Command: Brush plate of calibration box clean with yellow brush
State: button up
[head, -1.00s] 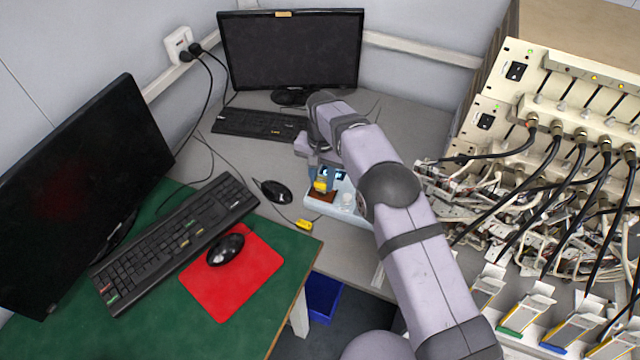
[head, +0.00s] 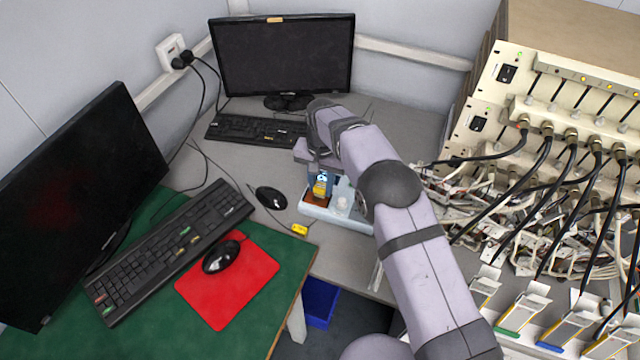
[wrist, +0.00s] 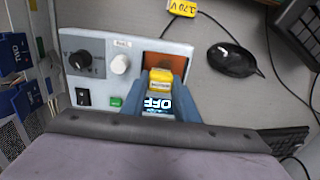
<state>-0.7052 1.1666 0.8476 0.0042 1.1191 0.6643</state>
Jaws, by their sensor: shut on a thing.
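The calibration box (head: 352,219) is pale and stands on the grey desk. It also shows in the wrist view (wrist: 98,46). Its copper-brown plate (wrist: 168,58) is partly covered by the brush and gripper; it is small in the head view (head: 315,201). My gripper (wrist: 160,96) has blue fingers and is shut on the yellow brush (wrist: 160,76), which shows at the plate in the head view (head: 320,188). The bristles are hidden, so I cannot tell whether they touch the plate. A lit display reading "OFF" (wrist: 158,103) shows between the fingers.
On the box are a black knob (wrist: 80,60), a white knob (wrist: 120,64) and a green button (wrist: 116,101). A yellow tag (head: 300,230) and a black mouse (head: 271,197) lie nearby. Cables and a cell rack (head: 520,100) stand to the right.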

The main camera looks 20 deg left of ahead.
aim_at(320, 204)
jog(key=shift+s+d+f, duration=0.1)
jog(key=shift+d+f, duration=0.05)
jog(key=shift+d, duration=0.15)
jog(key=shift+s+d+f+p, duration=0.1)
jog(key=shift+s+f+p, duration=0.05)
jog(key=shift+s, duration=0.55)
jog(key=shift+s+f+p, duration=0.1)
jog(key=shift+s+p, duration=0.05)
jog(key=shift+s, duration=0.5)
jog(key=shift+w+f, duration=0.1)
jog(key=shift+w+b, duration=0.5)
jog(key=shift+w, duration=0.85)
jog(key=shift+w+r, duration=0.1)
jog(key=shift+r, duration=0.1)
jog(key=shift+s+f+p, duration=0.15)
jog(key=shift+s+p, duration=0.05)
jog(key=shift+s, duration=0.6)
jog(key=shift+s+f+p, duration=0.1)
jog(key=shift+s+p, duration=0.05)
jog(key=shift+s, duration=0.65)
